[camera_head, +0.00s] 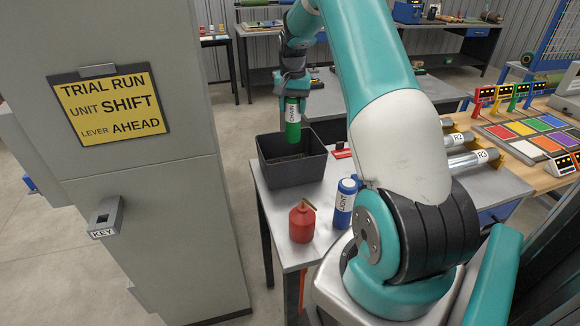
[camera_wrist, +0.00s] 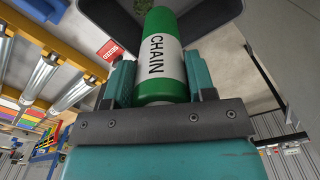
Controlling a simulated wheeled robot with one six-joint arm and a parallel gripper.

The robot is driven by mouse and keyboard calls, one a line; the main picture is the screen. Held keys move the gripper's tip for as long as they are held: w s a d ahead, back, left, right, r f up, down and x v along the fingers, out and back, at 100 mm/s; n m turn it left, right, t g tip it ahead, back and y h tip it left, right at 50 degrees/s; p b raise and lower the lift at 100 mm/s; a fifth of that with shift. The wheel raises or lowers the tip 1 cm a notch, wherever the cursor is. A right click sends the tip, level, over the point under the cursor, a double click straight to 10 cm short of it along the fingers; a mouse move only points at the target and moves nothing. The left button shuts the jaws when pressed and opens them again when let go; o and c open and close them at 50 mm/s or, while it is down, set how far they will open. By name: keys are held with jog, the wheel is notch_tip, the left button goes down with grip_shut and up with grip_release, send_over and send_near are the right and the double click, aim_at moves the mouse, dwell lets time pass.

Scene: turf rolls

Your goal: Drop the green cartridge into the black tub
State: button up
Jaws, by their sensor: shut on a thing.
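The green cartridge (camera_head: 292,121) has a white label reading CHAIN and hangs upright below my gripper (camera_head: 292,92). My gripper is shut on its upper part. In the wrist view the cartridge (camera_wrist: 158,60) sits between the two teal fingers of my gripper (camera_wrist: 160,85). The cartridge's lower end appears over the tub's far part, around rim height. The tub's dark rim also shows in the wrist view (camera_wrist: 95,14), behind the cartridge.
A blue LIGHT cartridge (camera_head: 345,200) and a red oil can (camera_head: 302,222) stand on the grey table (camera_head: 272,205) in front of the tub. A red block (camera_head: 342,151) lies right of it. A tall grey cabinet (camera_head: 170,200) stands close on the left.

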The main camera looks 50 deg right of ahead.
notch_tip(320, 180, down, 2)
jog(key=shift+b, duration=0.45)
jog(key=o, duration=1.3)
jog(key=shift+c, duration=0.2)
jog(key=shift+r, duration=0.1)
notch_tip(320, 180, up, 17)
jog(key=b, duration=0.2)
jog(key=shift+r, duration=0.2)
